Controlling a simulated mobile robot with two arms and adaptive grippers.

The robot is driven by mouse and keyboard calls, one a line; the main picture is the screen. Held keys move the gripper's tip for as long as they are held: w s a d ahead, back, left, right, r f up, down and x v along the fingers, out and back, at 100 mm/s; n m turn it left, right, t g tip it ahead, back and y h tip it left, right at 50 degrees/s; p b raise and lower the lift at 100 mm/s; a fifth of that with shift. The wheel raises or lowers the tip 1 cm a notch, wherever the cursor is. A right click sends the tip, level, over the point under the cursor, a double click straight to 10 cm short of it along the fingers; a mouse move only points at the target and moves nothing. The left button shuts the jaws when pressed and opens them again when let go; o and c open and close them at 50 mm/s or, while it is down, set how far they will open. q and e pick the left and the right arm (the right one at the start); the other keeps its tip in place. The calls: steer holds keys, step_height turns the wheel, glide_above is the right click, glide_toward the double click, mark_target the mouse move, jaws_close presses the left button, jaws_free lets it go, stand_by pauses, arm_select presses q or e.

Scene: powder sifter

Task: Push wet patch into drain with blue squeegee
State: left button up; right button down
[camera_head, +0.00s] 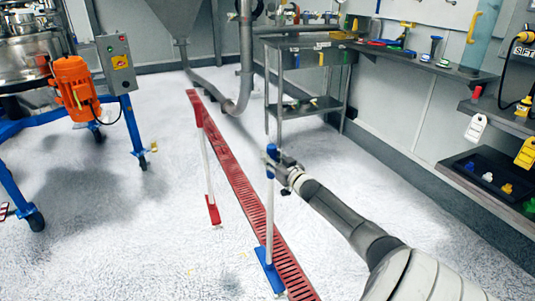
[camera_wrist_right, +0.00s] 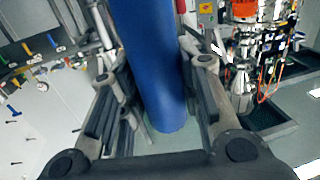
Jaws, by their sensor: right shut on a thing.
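The blue squeegee (camera_head: 268,271) stands nearly upright, its blue head low at the near end of the red drain grate (camera_head: 240,186), overlapping its left edge in the head view. I cannot tell whether the head touches the floor. My right gripper (camera_head: 274,160) is shut on its blue grip near the top of the white handle. The blue grip (camera_wrist_right: 150,70) fills the space between the fingers in the right wrist view. A darker patch of floor (camera_head: 85,190), apparently the wet patch, lies left of the drain. My left gripper is not in view.
A red squeegee (camera_head: 213,213) stands upright along the drain's left side. A blue-legged machine with an orange motor (camera_head: 74,86) stands at left. A grey metal table (camera_head: 308,105) and wall shelves with tools are at back right. Floor left of the drain is largely clear.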

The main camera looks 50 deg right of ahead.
steer(key=shift+s+d, duration=0.3)
steer(key=shift+d, duration=0.3)
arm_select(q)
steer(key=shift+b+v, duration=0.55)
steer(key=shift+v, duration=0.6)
arm_select(e)
steer(key=d, duration=0.1)
steer(key=s+d, duration=0.1)
steer(key=d, duration=0.1)
steer(key=shift+s+d, duration=0.4)
steer(key=shift+r, duration=0.15)
arm_select(q)
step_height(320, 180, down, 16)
steer(key=p, duration=0.5)
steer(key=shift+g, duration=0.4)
arm_select(e)
steer(key=shift+w+r, duration=0.1)
steer(key=shift+r, duration=2.4)
